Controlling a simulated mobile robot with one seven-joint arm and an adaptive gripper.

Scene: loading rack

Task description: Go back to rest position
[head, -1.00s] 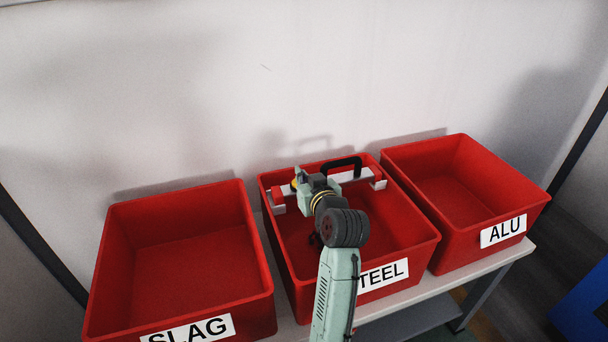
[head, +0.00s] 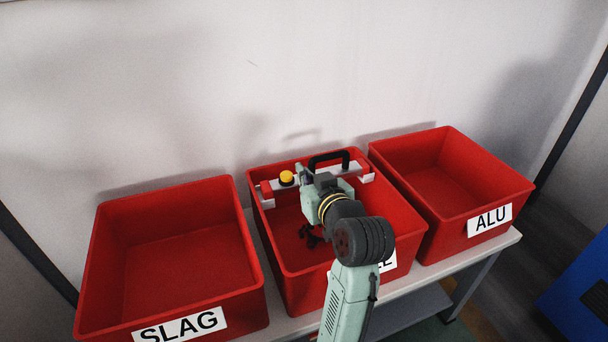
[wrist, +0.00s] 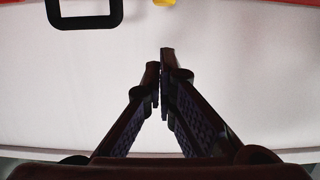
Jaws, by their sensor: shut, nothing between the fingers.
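My gripper (wrist: 161,65) shows in the wrist view with its two dark fingers together and nothing between them. In the head view my gripper (head: 311,237) is partly hidden behind my wrist, over the middle red bin (head: 283,258). That bin's label is mostly covered by my arm. A pale bar with red ends (head: 266,190) spans the back of this bin. It carries a yellow button (head: 287,177) and a black handle (head: 329,158). The handle (wrist: 85,18) and the button (wrist: 165,2) also show at the top of the wrist view, apart from my fingers.
An empty red bin labelled SLAG (head: 180,325) stands at left, and an empty one labelled ALU (head: 489,220) at right. All stand on a pale table (head: 480,250) before a plain wall. A blue object (head: 580,285) is at the lower right.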

